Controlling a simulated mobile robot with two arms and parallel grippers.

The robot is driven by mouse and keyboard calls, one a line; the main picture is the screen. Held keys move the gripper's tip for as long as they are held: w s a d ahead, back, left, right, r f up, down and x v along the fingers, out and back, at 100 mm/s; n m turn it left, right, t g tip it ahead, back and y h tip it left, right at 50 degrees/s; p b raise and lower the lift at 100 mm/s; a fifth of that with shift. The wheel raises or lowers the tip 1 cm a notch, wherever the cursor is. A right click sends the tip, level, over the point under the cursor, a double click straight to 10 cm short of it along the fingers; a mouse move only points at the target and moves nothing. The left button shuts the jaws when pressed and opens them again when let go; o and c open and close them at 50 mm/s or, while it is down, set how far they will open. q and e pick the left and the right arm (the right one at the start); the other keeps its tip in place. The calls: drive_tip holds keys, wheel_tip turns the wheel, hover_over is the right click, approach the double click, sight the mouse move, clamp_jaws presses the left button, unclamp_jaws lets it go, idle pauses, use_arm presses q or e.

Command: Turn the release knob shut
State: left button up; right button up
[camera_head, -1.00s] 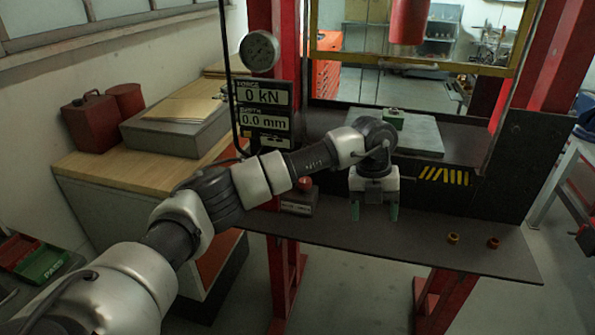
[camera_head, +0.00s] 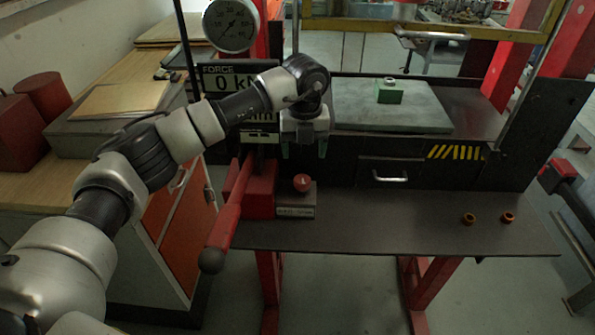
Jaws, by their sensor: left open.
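The release knob (camera_head: 302,183) is a small red knob on top of a dark grey box with a label plate, on the front ledge of the press. My left gripper (camera_head: 304,152) is open, fingers pointing down with greenish tips. It appears above and slightly behind the knob in the picture, apart from it, with nothing between its fingers. The knob is in plain sight. My right gripper is not in view.
A red pump lever (camera_head: 226,222) with a dark end slants forward just left of the knob box. The force display (camera_head: 225,85) and gauge (camera_head: 231,25) are behind my left arm.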

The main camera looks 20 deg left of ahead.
sight(302, 179)
use_arm(q)
wheel_tip(302, 179, down, 3)
drive_tip(key=shift+s+d+f+p, duration=0.1)
drive_tip(key=shift+s+p, duration=0.05)
drive_tip(key=shift+p, duration=0.5)
drive_tip(key=f, duration=0.1)
drive_tip(key=f+p, duration=0.1)
drive_tip(key=f, duration=0.3)
drive_tip(key=shift+w+a+f, duration=0.15)
drive_tip(key=shift+w+a, duration=0.1)
drive_tip(key=shift+s+d+f+p, duration=0.1)
drive_tip(key=shift+f+p, duration=0.2)
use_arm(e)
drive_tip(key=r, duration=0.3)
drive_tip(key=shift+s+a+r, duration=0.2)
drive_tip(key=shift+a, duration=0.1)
use_arm(q)
drive_tip(key=shift+c, duration=0.5)
